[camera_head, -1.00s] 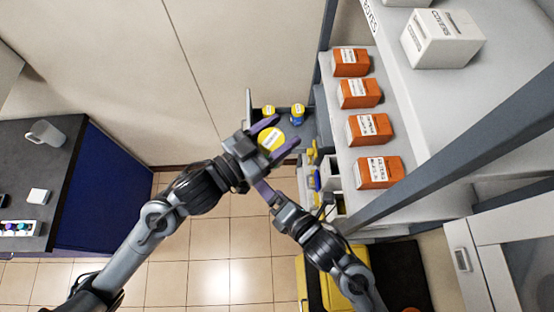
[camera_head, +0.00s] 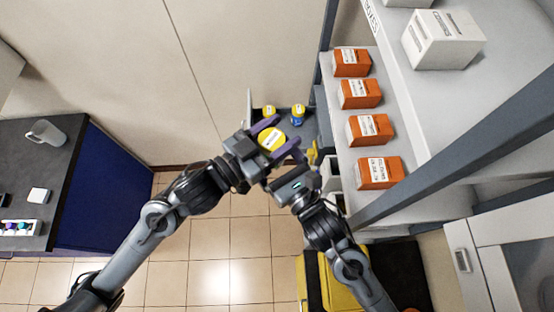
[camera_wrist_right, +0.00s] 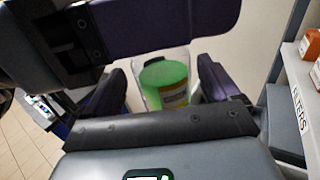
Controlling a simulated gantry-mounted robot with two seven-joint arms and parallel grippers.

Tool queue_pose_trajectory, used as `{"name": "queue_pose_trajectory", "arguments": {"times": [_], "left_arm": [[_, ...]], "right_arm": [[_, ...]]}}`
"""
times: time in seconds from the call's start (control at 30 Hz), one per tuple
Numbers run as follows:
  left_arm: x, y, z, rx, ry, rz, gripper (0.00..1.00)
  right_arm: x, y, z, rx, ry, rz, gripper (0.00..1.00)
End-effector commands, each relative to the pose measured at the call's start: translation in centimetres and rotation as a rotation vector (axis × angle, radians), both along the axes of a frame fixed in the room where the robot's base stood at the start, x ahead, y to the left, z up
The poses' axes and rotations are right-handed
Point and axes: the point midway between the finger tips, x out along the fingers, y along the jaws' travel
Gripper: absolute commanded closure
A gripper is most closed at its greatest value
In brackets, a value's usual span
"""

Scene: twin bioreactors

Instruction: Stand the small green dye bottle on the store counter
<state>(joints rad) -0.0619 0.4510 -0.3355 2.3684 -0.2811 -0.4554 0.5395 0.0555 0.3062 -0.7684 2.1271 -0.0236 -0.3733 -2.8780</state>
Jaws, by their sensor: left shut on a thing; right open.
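My left gripper (camera_head: 287,131) is shut on a bottle with a round yellow, labelled top (camera_head: 271,139). In the right wrist view this bottle (camera_wrist_right: 166,82) is clear with green contents and a label, and stands roughly upright. A finger of the left gripper crosses above it. My right gripper (camera_wrist_right: 163,84) is open, with the bottle showing between its fingers; I cannot tell whether they touch it. I cannot tell which surface is the store counter.
Shelves with several orange boxes (camera_head: 368,130) and a white box (camera_head: 443,39) are at right. A dark counter (camera_head: 70,150) with a jug (camera_head: 45,132) is at left.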

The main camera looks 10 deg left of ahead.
Motion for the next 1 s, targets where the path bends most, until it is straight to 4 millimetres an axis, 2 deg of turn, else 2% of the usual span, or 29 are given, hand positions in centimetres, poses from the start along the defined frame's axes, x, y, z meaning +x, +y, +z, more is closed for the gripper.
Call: {"name": "queue_pose_trajectory", "arguments": {"times": [0.3, 0.63, 1.0], "left_arm": [[0.0, 0.0, 0.1, -0.001, -0.001, 0.0, 0.77], [0.0, 0.0, 0.1, -0.001, -0.001, 0.0, 0.77], [0.0, 0.0, 0.1, -0.001, -0.002, 0.0, 0.77]], "right_arm": [[1.9, 2.0, 0.1, 0.001, 0.001, -0.001, 0.11], [2.1, 2.1, 0.0, 0.001, 0.002, 0.0, 0.11], [1.9, 2.3, 0.0, 0.001, 0.003, 0.004, 0.68]]}}
